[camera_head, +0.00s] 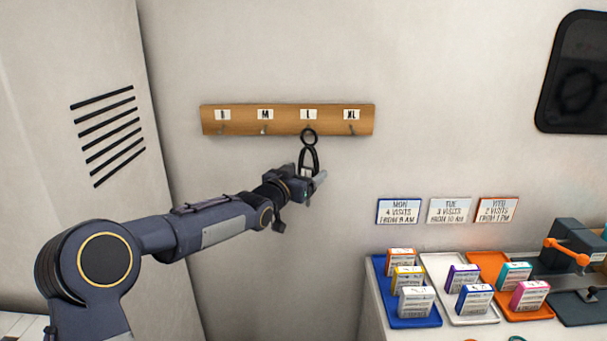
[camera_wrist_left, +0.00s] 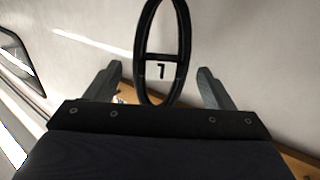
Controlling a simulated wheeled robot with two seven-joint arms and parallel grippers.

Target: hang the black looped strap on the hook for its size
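The black looped strap (camera_head: 316,160) hangs upright below the wooden hook board (camera_head: 240,129), with a small ring at its top and a longer loop below. The ring overlaps the hook under the L label (camera_head: 308,114); the exact contact is too small to tell. My left gripper (camera_head: 314,182) is at the loop's lower end. In the left wrist view my left gripper (camera_wrist_left: 160,86) has its fingers wide apart, with the strap (camera_wrist_left: 148,50) between them and clear of both. A pale patch with a dark mark like an upside-down L shows within the loop. My right gripper is not in view.
Hooks under S, M and XL (camera_head: 352,129) look bare. Three signs (camera_head: 450,210) are on the wall at right. Below them, a blue tray (camera_head: 378,307), a white tray and an orange tray hold small boxes on a counter. The wall around the board is clear.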

